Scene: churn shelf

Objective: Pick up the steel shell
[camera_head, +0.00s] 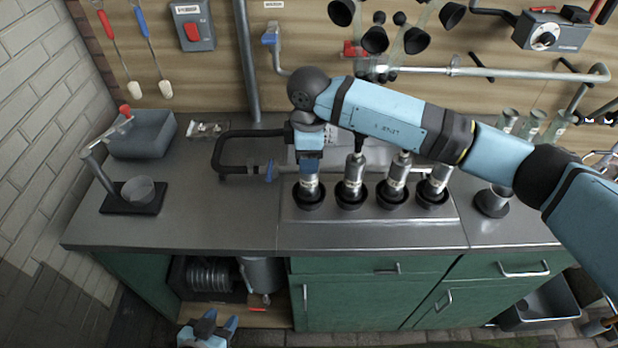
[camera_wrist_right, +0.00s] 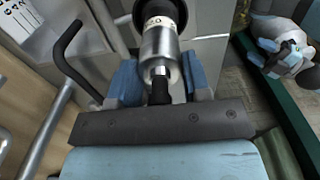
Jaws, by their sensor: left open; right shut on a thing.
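Several steel shells stand in a row in black cups on a steel tray (camera_head: 380,230) on the bench. My right gripper (camera_head: 310,164) reaches down over the leftmost steel shell (camera_head: 309,184) and is shut on its upper part. In the right wrist view, this steel shell (camera_wrist_right: 160,42) sits between the two blue fingers, with its far end at a black cup (camera_wrist_right: 160,12). The gripper hides its upper part in the head view. My left gripper (camera_head: 210,325) is open and empty, low in front of the cabinet.
Neighbouring shells (camera_head: 353,175) stand close to the right. A black bent tube (camera_head: 225,155) and a blue valve lie just left of the gripper. A grey bin (camera_head: 143,135) and a stand with a clear cup (camera_head: 138,190) are further left. The bench front left is clear.

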